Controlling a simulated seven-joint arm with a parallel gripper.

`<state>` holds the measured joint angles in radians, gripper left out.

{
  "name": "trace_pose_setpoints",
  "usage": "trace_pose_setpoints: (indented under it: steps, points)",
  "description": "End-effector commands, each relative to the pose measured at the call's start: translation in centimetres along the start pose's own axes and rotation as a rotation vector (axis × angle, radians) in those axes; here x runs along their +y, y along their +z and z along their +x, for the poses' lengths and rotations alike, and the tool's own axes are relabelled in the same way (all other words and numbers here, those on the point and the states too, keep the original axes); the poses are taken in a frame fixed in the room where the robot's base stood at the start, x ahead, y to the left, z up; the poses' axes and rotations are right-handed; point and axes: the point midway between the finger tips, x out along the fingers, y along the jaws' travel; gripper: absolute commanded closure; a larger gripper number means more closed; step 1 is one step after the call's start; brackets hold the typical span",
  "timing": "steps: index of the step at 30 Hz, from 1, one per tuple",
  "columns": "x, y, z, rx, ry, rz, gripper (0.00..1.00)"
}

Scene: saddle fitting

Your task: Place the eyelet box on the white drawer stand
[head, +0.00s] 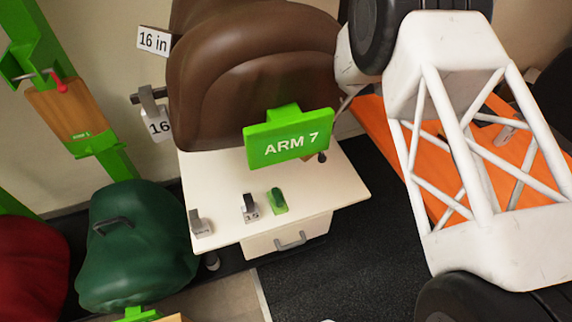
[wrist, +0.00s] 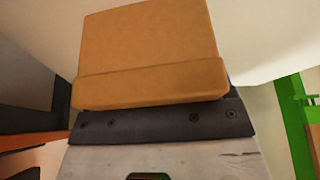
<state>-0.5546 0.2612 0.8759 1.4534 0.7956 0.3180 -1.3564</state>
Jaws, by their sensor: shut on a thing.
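The white drawer stand (head: 345,185) is in the middle of the head view, with a pale flat top and a drawer with a grey handle below. A tan box (wrist: 145,50), which I take to be the eyelet box, fills the upper middle of the wrist view. My gripper (wrist: 155,115) shows there as a dark screwed bar over a pale scuffed body, right against the box's lower edge. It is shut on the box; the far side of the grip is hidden. My gripper and the held box cannot be made out in the head view.
Small grey holders (head: 250,207) and a green one (head: 277,201) stand along the stand top's front. A brown saddle (head: 250,75) and green ARM 7 sign (head: 290,138) are over its back. A green saddle (head: 135,245) is left. An orange surface (head: 385,128) is right. The top's right part is bare.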

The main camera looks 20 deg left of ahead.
Motion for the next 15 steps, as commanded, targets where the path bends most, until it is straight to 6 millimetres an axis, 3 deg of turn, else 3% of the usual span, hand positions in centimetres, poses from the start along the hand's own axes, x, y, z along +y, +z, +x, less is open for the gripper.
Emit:
trace_pose_setpoints:
  steps: [15]
  points:
    - [0.0,1.6,4.0,0.0,0.0,0.0,0.72]
